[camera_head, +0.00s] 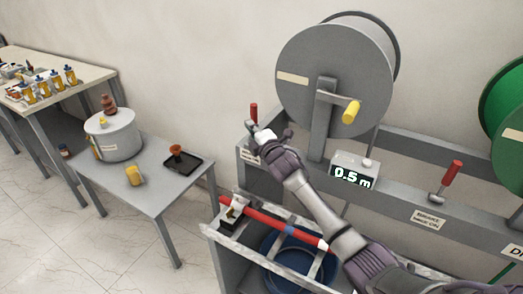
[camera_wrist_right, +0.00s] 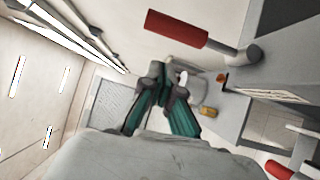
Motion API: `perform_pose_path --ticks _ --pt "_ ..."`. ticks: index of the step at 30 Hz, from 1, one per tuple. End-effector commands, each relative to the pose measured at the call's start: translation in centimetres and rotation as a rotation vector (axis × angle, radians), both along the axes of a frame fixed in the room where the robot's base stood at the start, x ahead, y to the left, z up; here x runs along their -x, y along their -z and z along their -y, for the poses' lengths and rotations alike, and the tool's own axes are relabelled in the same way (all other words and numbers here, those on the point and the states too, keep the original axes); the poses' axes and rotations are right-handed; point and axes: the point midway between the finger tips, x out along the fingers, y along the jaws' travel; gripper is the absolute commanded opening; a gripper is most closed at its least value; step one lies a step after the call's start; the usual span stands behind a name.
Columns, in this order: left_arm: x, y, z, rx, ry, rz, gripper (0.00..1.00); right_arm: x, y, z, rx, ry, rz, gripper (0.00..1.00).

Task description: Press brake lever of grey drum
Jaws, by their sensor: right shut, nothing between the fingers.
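The grey drum (camera_head: 335,80) stands upright on a grey frame, with a yellow crank handle (camera_head: 351,112) on its face. Its brake lever (camera_head: 254,113) has a red grip pointing up and sits at the left end of the frame's rail. In the right wrist view the lever's red grip (camera_wrist_right: 176,28) lies above and to the right of the fingers. My right gripper (camera_head: 268,140) is just right of and below the lever in the head view. Its fingers (camera_wrist_right: 163,88) are shut and empty, apart from the grip. My left gripper is not in view.
A second red lever (camera_head: 453,174) and a green drum (camera_head: 507,110) are on the right. A display (camera_head: 352,175) reads 0.5 m. A red bar (camera_head: 270,222) crosses below my arm. A side table (camera_head: 170,202) holds a pot (camera_head: 112,137), a yellow mug and a black tray.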

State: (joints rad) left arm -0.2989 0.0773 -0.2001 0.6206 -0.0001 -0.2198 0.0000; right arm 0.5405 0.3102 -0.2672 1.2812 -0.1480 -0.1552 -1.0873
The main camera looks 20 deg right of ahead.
Motion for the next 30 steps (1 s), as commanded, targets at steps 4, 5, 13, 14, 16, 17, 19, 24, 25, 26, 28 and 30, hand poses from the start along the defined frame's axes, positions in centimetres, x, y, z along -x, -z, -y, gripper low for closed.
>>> perform_pose_path --ticks 4,5,13,14,16,17,19,24,25,26,28,30 --pt "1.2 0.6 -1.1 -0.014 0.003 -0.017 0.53 1.5 0.3 0.2 0.003 0.001 -0.001 0.00" --pt "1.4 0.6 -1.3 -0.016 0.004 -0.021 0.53 1.9 0.3 0.3 0.002 0.001 -0.002 0.00" --pt "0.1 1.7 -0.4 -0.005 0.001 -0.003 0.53 5.7 0.6 0.5 0.003 0.001 -0.002 0.00" --pt "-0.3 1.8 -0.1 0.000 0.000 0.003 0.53 6.2 0.6 0.6 0.003 0.001 -0.002 0.00" --pt "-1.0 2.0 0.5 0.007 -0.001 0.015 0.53 7.4 0.5 0.6 0.004 0.000 -0.001 0.00" --pt "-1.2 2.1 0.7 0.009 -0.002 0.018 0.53 7.8 0.5 0.7 0.003 0.000 -0.002 0.00" --pt "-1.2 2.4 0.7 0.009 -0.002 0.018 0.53 8.7 0.5 0.8 0.002 0.001 -0.002 0.00" --pt "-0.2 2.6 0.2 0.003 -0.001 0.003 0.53 9.9 0.4 0.9 0.001 0.002 -0.002 0.00" --pt "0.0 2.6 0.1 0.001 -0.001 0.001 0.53 9.9 0.3 0.9 0.001 0.002 -0.002 0.00" --pt "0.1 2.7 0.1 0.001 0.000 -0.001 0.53 10.0 0.3 0.9 0.001 0.002 -0.002 0.00" --pt "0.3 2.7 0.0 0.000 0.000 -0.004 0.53 10.0 0.3 0.9 0.001 0.003 -0.002 0.00" --pt "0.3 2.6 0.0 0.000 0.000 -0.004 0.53 10.0 0.3 0.9 0.001 0.003 -0.002 0.00"
